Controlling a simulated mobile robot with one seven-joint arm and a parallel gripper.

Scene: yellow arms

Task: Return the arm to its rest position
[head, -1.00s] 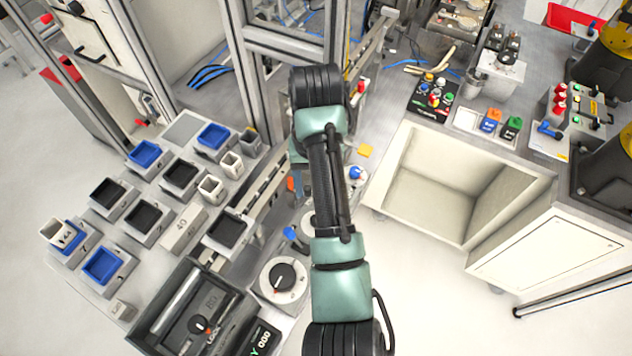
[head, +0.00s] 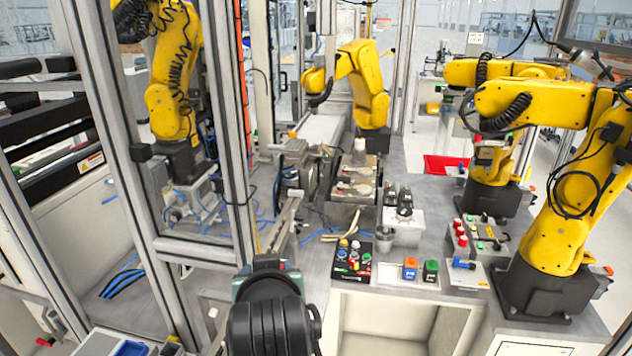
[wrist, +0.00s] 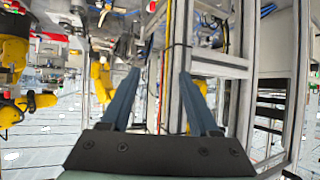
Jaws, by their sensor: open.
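My gripper shows in the wrist view (wrist: 157,100), with its two blue-grey fingers spread apart and nothing between them. That view is upside down, with yellow arms and metal frame posts beyond the fingers. In the head view my arm, black and green, rises at the bottom centre in front of the workbench (head: 318,262). The fingers are hidden in the head view behind my own arm links.
Metal frame posts (head: 240,130) stand close on the left. Yellow arms stand at the back centre (head: 365,85) and at the right (head: 570,200). A button box (head: 352,258), coloured blocks (head: 410,268) and a red tray (head: 445,165) lie on or beyond the bench. An open cabinet (head: 385,325) is below.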

